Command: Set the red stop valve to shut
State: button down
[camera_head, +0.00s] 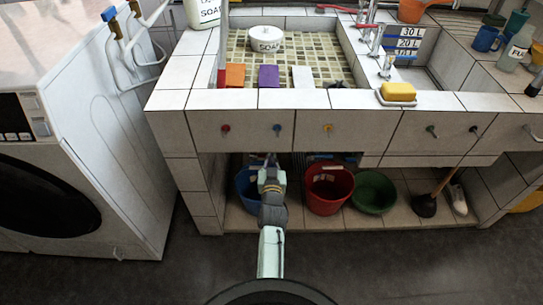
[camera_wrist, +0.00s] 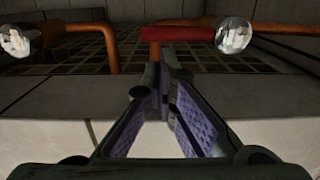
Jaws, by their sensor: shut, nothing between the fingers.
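A red bar (camera_wrist: 177,34), which looks like the lever of the red stop valve, lies level across the upper middle of the wrist view, among orange pipes (camera_wrist: 98,30). My gripper (camera_wrist: 161,62) is shut and empty. Its fingertips appear just below the red bar in the picture; I cannot tell if they touch it. In the head view my gripper (camera_head: 271,160) reaches under the front of the tiled sink, and the red valve cannot be made out there.
A round glassy object (camera_wrist: 235,36) sits at the bar's right end; another (camera_wrist: 15,41) is at far left. Under the sink stand a blue bucket (camera_head: 246,186), a red bucket (camera_head: 329,190) and a green basin (camera_head: 373,192), close beside my arm. A washing machine (camera_head: 85,140) stands left.

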jog(key=shift+d+f+m+b, duration=0.2)
jog(key=shift+f+m+b, duration=0.35)
jog(key=shift+m+b, duration=0.25)
jog(key=a+f+m+y+b, duration=0.1)
jog(key=a+f+m+b, duration=0.2)
jog(key=f+m+b, duration=0.4)
jog(key=shift+a+f+m+t, duration=0.25)
jog(key=shift+f+m, duration=0.6)
jog(key=shift+m, duration=3.55)
